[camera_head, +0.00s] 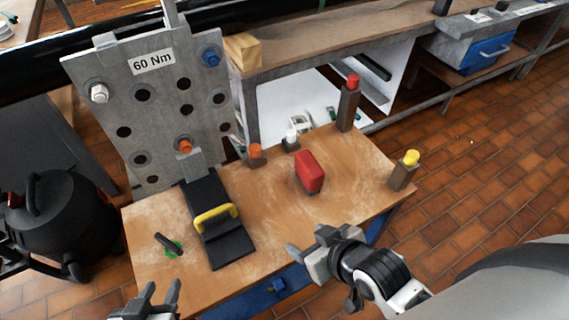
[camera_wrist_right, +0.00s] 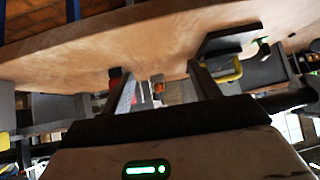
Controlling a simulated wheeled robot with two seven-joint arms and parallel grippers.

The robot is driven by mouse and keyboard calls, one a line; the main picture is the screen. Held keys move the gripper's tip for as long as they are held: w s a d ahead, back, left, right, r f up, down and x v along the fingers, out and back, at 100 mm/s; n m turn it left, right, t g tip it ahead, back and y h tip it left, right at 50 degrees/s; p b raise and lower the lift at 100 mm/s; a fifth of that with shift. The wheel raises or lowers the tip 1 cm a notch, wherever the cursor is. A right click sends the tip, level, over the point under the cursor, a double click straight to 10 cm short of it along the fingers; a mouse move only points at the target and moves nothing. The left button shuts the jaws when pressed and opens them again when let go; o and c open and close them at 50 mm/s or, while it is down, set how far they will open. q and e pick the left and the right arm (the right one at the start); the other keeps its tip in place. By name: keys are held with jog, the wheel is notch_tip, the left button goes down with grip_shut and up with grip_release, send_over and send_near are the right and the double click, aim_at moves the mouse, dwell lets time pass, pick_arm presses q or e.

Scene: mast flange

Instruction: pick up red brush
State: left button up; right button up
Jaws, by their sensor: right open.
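The red brush (camera_head: 309,171) is a red block-shaped thing standing on the wooden table (camera_head: 260,195), right of the table's middle. In the right wrist view a small red patch (camera_wrist_right: 115,72) shows beside one finger, mostly hidden; it looks like the brush. My right gripper (camera_head: 306,243) is open and empty, at the table's near edge, in front of the brush and apart from it. Its spread fingers (camera_wrist_right: 160,78) also show in the wrist view. My left gripper (camera_head: 158,294) is at the bottom left edge, fingers apart, with nothing seen between them.
A black stand with a yellow handle (camera_head: 214,216) lies left of the brush. Posts with orange (camera_head: 255,151), white (camera_head: 291,135), red (camera_head: 352,82) and yellow (camera_head: 411,158) tops stand around it. A metal plate marked 60 Nm (camera_head: 160,95) rises at the back left.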

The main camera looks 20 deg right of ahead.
jog(key=s+d+r+g+h, duration=0.1)
jog(key=d+g, duration=0.1)
notch_tip(320, 180, up, 11)
jog(key=m+g+h, duration=0.2)
jog(key=g, duration=0.5)
send_over(310, 159)
notch_tip(310, 159, down, 10)
jog(key=shift+r+b, duration=0.1)
jog(key=shift+b, duration=0.75)
jog(key=f, duration=0.3)
jog(key=s+f, duration=0.1)
jog(key=shift+a+f, duration=0.15)
jog(key=shift+f, duration=0.25)
jog(key=shift+w+f, duration=0.1)
jog(key=shift+f, duration=0.2)
jog(key=shift+f, duration=0.25)
